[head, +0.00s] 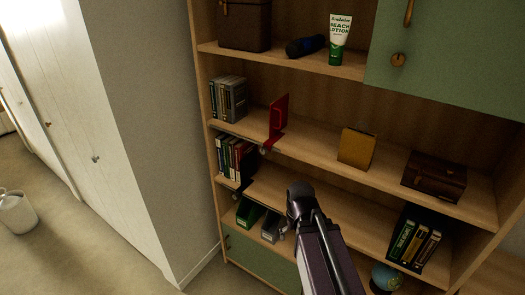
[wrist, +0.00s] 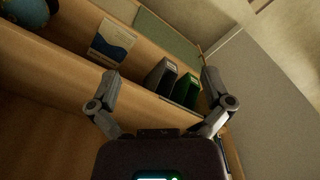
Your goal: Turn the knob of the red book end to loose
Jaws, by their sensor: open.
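The red book end (head: 279,116) stands upright on the shelf board in the head view, its red foot reaching the board's front edge. A small greyish part shows just under that foot, too small to tell whether it is the knob or how it is turned. My gripper (wrist: 160,78) is open and empty in the wrist view, its two fingers spread wide. It points at a lower part of the shelf unit, away from the red book end. The red book end is not in the wrist view. In the head view, my arm hides most of the gripper.
Books (head: 229,98) stand left of the book end; a yellow box (head: 356,148) and brown case (head: 434,176) stand to its right. More books (head: 235,160) stand one shelf below. A green file holder (wrist: 186,91) and grey file holder (wrist: 160,79) are low down.

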